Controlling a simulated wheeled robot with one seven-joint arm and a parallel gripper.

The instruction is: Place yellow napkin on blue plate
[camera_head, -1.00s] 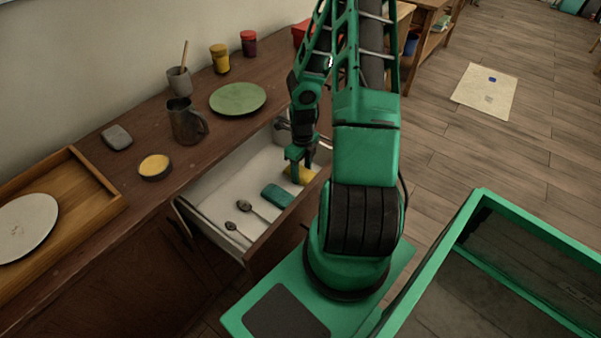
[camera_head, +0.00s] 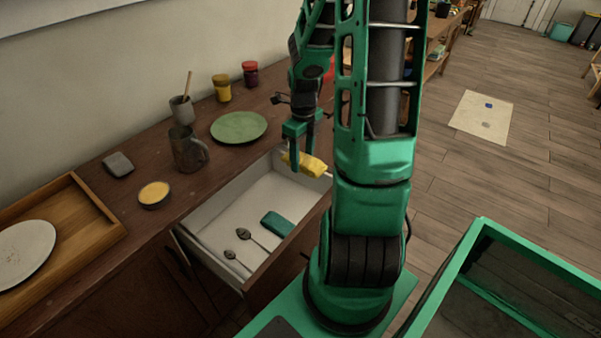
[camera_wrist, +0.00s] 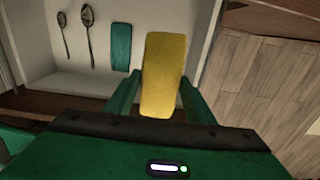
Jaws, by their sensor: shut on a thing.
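The yellow napkin (camera_head: 312,166) is a folded block, held above the open drawer near its far right side. My gripper (camera_head: 298,160) is shut on it. In the wrist view the napkin (camera_wrist: 164,70) sticks out from between the two green fingers, its far end over the drawer's edge. No clearly blue plate shows. A green plate (camera_head: 239,127) lies on the dark wooden counter, left of my gripper. A pale grey-white plate (camera_head: 25,250) lies in a wooden tray at the far left.
The open white drawer (camera_head: 215,222) holds a teal folded cloth (camera_head: 277,223) and two spoons (camera_head: 243,234). A dark metal mug (camera_head: 188,150), a yellow-topped bowl (camera_head: 154,194), a cup with a stick (camera_head: 182,109) and two jars (camera_head: 222,88) stand on the counter.

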